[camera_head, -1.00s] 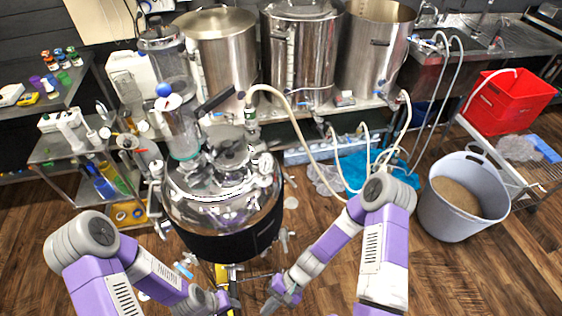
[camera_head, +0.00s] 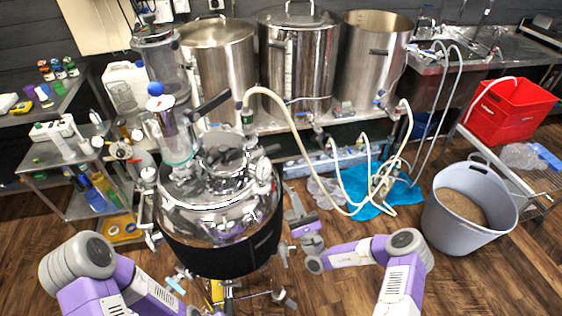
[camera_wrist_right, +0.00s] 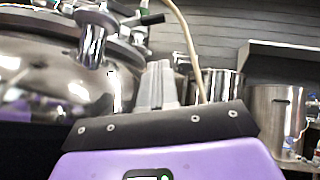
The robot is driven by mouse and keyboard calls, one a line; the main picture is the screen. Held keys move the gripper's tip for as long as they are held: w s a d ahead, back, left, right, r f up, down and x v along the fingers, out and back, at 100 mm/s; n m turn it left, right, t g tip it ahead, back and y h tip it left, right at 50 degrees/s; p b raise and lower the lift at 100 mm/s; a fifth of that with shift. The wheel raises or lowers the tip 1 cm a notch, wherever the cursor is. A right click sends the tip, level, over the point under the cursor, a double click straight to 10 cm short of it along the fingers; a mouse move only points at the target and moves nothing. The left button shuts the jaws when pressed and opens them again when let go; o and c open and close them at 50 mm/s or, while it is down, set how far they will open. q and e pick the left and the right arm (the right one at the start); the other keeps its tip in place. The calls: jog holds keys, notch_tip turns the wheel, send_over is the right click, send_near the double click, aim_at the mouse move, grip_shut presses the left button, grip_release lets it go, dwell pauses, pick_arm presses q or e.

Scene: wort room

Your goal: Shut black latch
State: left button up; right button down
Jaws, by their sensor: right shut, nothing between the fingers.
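A shiny steel vessel (camera_head: 222,225) with a dark band stands in front of me. A black lever (camera_head: 212,102), the likeliest black latch, slants up to the right above its lid. A black handle (camera_wrist_right: 150,19) also shows at the top of the right wrist view; I cannot tell if it is the same part. My right gripper (camera_head: 296,207) is beside the vessel's right side, below lid height, pointing up. In the wrist view its grey fingers (camera_wrist_right: 157,82) are together and empty, apart from the lid clamp (camera_wrist_right: 93,40).
Steel kettles (camera_head: 297,60) line the back bench, with a pale hose (camera_head: 300,140) looping down behind my right gripper. A grey bucket (camera_head: 450,232) stands at right and a red crate (camera_head: 510,110) behind it. A cluttered cart (camera_head: 50,185) is at left.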

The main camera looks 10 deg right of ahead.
jog(key=w, duration=0.2)
pick_arm(q)
jog(key=shift+w+f+b, duration=0.5)
jog(key=shift+f+b, duration=0.2)
jog(key=shift+f, duration=0.05)
pick_arm(e)
send_near(266, 150)
jog(key=w+d+r, duration=0.2)
jog(key=w+r, duration=0.1)
jog(key=w, duration=0.1)
jog(key=shift+w+r, duration=0.2)
pick_arm(q)
jog(key=shift+r, duration=0.1)
pick_arm(e)
jog(key=shift+d, duration=0.1)
